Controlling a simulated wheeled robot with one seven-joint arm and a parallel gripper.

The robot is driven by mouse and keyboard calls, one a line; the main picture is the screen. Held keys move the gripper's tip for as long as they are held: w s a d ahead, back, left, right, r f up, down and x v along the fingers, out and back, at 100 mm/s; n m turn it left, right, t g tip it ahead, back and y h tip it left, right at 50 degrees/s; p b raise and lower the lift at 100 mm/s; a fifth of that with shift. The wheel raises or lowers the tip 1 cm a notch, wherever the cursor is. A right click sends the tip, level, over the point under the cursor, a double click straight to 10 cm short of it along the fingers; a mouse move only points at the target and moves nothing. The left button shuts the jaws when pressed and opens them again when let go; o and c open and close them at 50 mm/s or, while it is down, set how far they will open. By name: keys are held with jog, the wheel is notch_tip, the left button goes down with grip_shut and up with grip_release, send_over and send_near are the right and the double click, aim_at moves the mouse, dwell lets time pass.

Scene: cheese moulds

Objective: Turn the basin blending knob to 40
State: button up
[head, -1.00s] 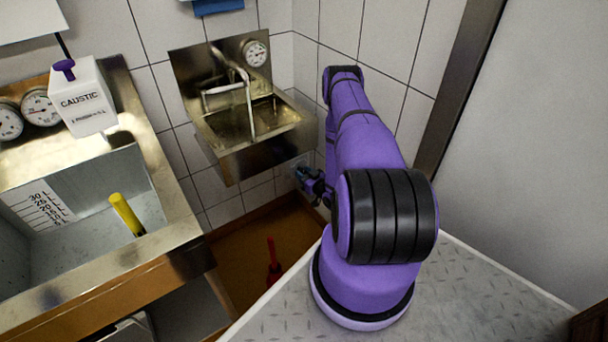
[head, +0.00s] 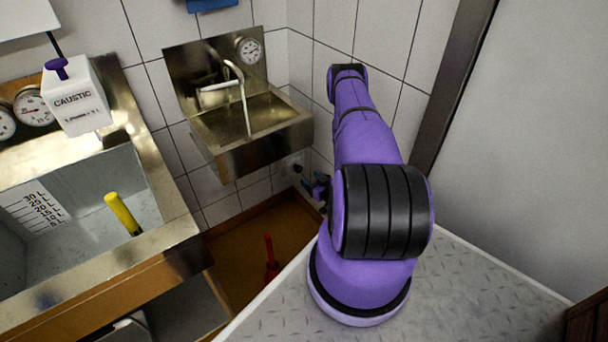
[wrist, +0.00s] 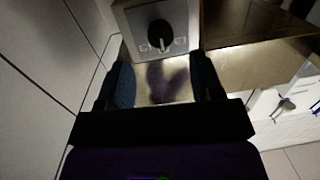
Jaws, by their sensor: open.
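A black round knob (wrist: 160,36) with a pale pointer sits on a grey box (wrist: 181,17) in the wrist view. The pointer aims roughly down in the picture. The lettering below it is partly legible, and I cannot read a number 40. My gripper (wrist: 163,88) is open and empty, its two dark fingers apart, with the knob ahead of the gap and not touched. In the head view, the steel basin (head: 262,150) hangs on the wall with a round gauge (head: 249,50) on its backsplash. The wrist shows low beside the basin, mostly hidden behind my arm.
A large steel sink (head: 180,232) with a yellow-handled item (head: 122,212) and a caustic container (head: 77,100) stands at the left. A red object (head: 270,258) stands on the brown floor. Tiled walls close in behind and right of the basin.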

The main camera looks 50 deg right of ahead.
jog(key=shift+s+a+r, duration=0.1)
jog(key=shift+s+a, duration=0.1)
jog(key=shift+s, duration=0.75)
jog(key=shift+s+a+r, duration=0.1)
jog(key=shift+s+a, duration=0.05)
jog(key=shift+s, duration=0.8)
